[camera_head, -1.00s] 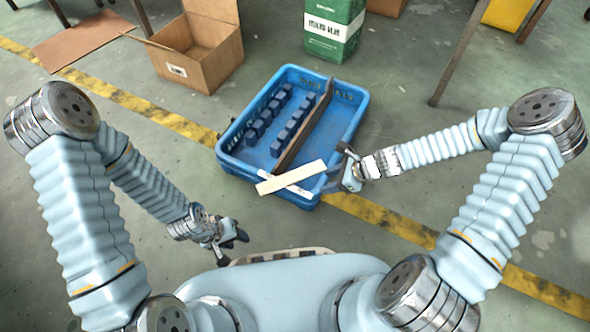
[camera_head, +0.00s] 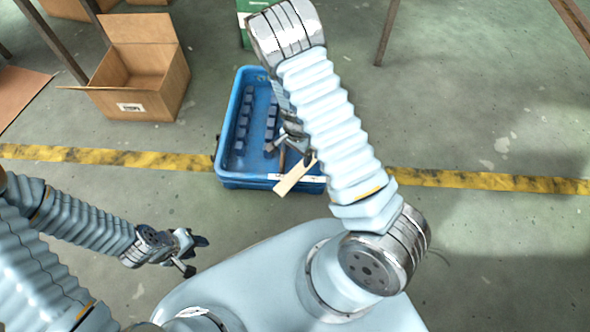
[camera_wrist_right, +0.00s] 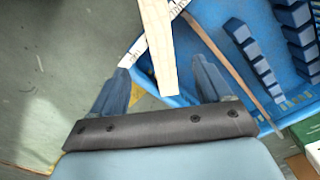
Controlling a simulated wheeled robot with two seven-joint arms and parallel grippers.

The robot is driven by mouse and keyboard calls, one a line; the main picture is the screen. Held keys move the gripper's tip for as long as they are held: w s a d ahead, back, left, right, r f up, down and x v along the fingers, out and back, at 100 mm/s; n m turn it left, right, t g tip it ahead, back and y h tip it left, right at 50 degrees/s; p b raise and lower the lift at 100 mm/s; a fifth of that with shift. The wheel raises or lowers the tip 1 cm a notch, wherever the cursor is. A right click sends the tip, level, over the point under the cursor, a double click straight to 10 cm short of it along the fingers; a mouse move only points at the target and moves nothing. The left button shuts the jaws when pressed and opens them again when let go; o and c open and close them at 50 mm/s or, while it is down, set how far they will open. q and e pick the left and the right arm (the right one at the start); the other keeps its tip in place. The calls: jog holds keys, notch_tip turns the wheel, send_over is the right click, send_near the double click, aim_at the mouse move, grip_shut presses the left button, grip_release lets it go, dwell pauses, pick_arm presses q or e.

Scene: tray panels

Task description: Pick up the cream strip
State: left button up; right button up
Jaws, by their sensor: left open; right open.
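The cream strip (camera_head: 295,175) lies slanted across the near rim of the blue tray (camera_head: 221,150), one end sticking out over the front. My right gripper (camera_head: 296,155) is open just behind the strip's far part, over the tray. In the right wrist view the strip (camera_wrist_right: 159,45) runs between the two open fingers of the right gripper (camera_wrist_right: 162,72); I cannot tell if they touch it. My left gripper (camera_head: 197,257) is open and empty above the floor, left of the tray. My right arm hides the tray's right side.
Several dark blue blocks (camera_head: 240,127) stand in rows inside the tray. A thin brown panel (camera_wrist_right: 236,76) stands beside them. A white marked label (camera_wrist_right: 133,52) is on the tray edge. An open cardboard box (camera_head: 150,105) stands at back left. Floor right of the tray is clear.

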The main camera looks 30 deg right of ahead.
jog(key=b, duration=0.1)
send_over(297, 172)
notch_tip(297, 172, down, 5)
jog(key=shift+s+a+f, duration=0.1)
jog(key=shift+a, duration=0.05)
notch_tip(297, 172, down, 6)
jog(key=shift+r+b, duration=0.15)
jog(key=shift+b, duration=0.5)
jog(key=shift+c, duration=0.4)
jog(key=shift+r, duration=0.1)
jog(key=c, duration=1)
jog(key=shift+c, duration=0.2)
